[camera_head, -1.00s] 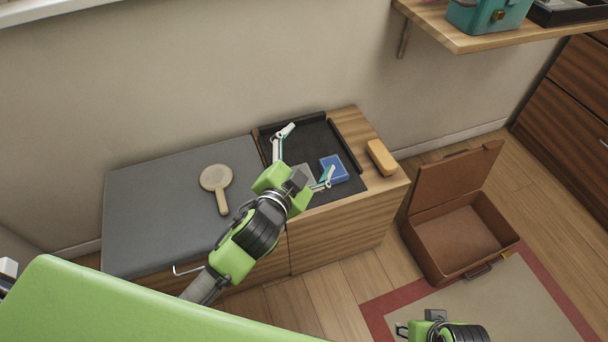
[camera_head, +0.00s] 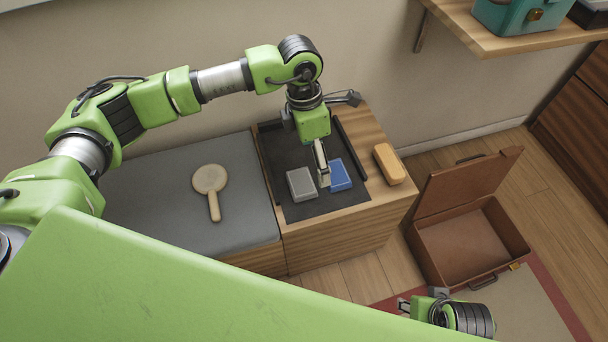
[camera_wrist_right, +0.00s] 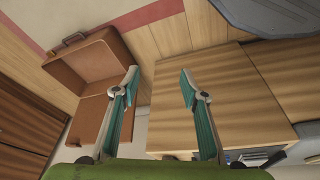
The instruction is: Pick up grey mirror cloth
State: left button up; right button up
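The grey mirror cloth (camera_head: 300,184) looks like a small folded grey block. It lies on the black tray (camera_head: 318,208), left of a blue folded cloth (camera_head: 340,175). My left gripper (camera_head: 322,178) points down with its visible fingertip at the narrow gap between the two cloths. I cannot tell whether it touches either one. Its other finger is mostly hidden, so its opening is unclear. My right gripper (camera_head: 404,304) is low at the front right, away from the cloths. In the right wrist view its fingers (camera_wrist_right: 160,80) are spread apart with nothing between them.
An orange-yellow block (camera_head: 388,164) lies on the wooden top right of the tray. A hand mirror (camera_head: 210,180) lies on the grey bench pad (camera_head: 150,215). An open brown case (camera_head: 465,245) stands on the floor. A wooden shelf (camera_head: 490,42) is at upper right.

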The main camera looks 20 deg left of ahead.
pick_arm(q)
jog(key=y, duration=0.2)
send_over(301, 182)
jog(key=f, duration=0.3)
jog(key=f+b, duration=0.1)
jog(key=f, duration=0.3)
jog(key=shift+w+a, duration=0.2)
jog(key=shift+f, duration=0.7)
jog(key=f, duration=0.1)
jog(key=f+b, duration=0.1)
jog(key=f, duration=0.2)
jog(key=shift+s+d+f, duration=0.15)
jog(key=shift+d+f, duration=0.1)
jog(key=shift+f, duration=0.1)
pick_arm(e)
jog(key=v, duration=0.6)
jog(key=shift+w+r, duration=0.2)
jog(key=shift+w, duration=0.1)
pick_arm(q)
jog(key=shift+c, duration=0.4)
pick_arm(e)
jog(key=shift+d, duration=0.1)
pick_arm(q)
jog(key=c, duration=1.1)
